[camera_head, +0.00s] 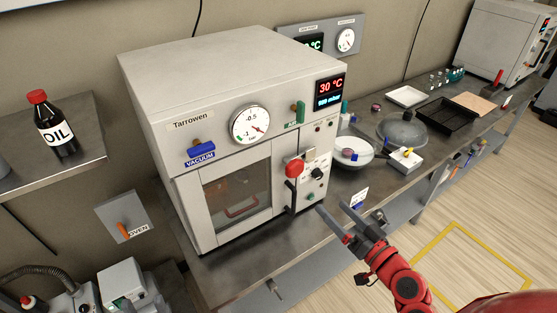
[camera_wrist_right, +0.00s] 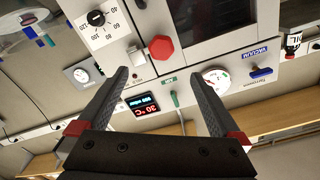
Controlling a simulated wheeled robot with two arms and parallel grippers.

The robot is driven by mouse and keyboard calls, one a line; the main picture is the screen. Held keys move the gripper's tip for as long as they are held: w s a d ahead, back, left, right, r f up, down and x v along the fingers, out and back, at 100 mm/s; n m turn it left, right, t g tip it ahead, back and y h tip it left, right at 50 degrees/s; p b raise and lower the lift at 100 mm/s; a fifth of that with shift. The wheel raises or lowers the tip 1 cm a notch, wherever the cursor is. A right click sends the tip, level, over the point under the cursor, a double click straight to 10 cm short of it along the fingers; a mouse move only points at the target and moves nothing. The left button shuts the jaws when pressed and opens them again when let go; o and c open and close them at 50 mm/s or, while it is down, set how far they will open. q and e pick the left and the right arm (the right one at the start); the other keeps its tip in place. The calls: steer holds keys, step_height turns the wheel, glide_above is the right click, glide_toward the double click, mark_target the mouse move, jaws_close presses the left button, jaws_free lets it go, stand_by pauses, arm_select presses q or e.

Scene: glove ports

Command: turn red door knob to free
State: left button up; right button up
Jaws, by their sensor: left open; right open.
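The red door knob (camera_head: 294,169) is on the front of the white Tarrowen vacuum oven (camera_head: 205,60), at the right edge of its closed window door (camera_head: 238,190). A dark handle (camera_head: 291,196) hangs below the knob. In the right wrist view the knob (camera_wrist_right: 163,47) shows as a red faceted shape beyond the fingertips, with the panel appearing upside down. My right gripper (camera_head: 330,207) is open and empty, in front of the oven and to the lower right of the knob, apart from it. Its two fingers (camera_wrist_right: 157,77) are spread wide in the wrist view. My left gripper is not in view.
A blue VACUUM handle (camera_head: 200,149), a gauge (camera_head: 250,125) and a green handle (camera_head: 299,113) sit above the door. A black dial (camera_head: 317,174) is right of the knob. Dishes and a black tray (camera_head: 447,121) lie on the bench to the right. An oil bottle (camera_head: 54,128) stands left.

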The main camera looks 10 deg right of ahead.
steer(key=b, duration=0.5)
glide_toward(297, 173)
steer(key=w, duration=0.1)
steer(key=p+x, duration=0.4)
steer(key=x, duration=0.5)
steer(key=shift+w+a+r, duration=0.1)
steer(key=shift+w+a, duration=0.05)
steer(key=shift+a, duration=0.1)
steer(key=shift+w+a, duration=0.1)
steer(key=shift+w, duration=0.3)
jaws_close()
